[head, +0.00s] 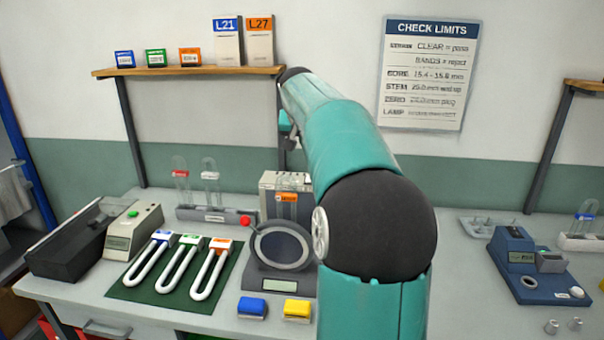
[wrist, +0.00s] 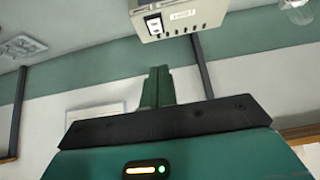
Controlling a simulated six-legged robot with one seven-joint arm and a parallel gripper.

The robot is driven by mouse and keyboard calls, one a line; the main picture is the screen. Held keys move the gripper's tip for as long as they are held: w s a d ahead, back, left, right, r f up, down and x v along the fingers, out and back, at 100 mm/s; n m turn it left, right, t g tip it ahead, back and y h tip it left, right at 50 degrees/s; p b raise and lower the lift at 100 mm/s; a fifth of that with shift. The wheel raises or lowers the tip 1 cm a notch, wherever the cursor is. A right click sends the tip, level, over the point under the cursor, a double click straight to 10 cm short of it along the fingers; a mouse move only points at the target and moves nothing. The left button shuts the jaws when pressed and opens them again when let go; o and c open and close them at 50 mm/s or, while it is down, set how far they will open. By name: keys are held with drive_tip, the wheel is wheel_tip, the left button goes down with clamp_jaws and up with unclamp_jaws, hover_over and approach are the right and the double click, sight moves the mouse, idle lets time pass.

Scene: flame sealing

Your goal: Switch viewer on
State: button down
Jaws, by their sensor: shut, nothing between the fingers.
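A dark round ring-framed window (head: 282,247) stands on a dark base with a pale green display (head: 279,285), left of my arm in the head view; it looks like the viewer. A beige box (head: 270,190) stands just behind it, partly hidden by my arm. In the wrist view, which looks upside down, a beige box (wrist: 180,18) with a black rocker switch (wrist: 154,25) and several dark slots shows at the top, apart from my fingers. I cannot tell whether the switch is on. My gripper (wrist: 158,76) is shut and empty; its fingertips are not clear in the head view.
A green mat (head: 150,290) with several U-shaped tubes lies left. Blue (head: 252,308) and yellow (head: 297,310) blocks sit at the bench front. A tube rack (head: 215,214) stands behind the mat. A shelf (head: 190,71) hangs above. A blue device (head: 525,262) stands right.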

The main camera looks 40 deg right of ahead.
hover_over(309, 180)
drive_tip(key=f, duration=0.8)
drive_tip(key=shift+s+a, duration=0.4)
wheel_tip(309, 180, down, 2)
drive_tip(key=shift+s+a+f, duration=0.1)
drive_tip(key=shift+a+f, duration=0.05)
drive_tip(key=shift+f, duration=0.1)
drive_tip(key=shift+a+f, duration=0.1)
drive_tip(key=shift+f, duration=0.55)
drive_tip(key=shift+f, duration=0.1)
drive_tip(key=shift+a+f, duration=0.1)
drive_tip(key=shift+f, duration=0.15)
drive_tip(key=shift+s+r, duration=0.1)
drive_tip(key=shift+r, duration=0.7)
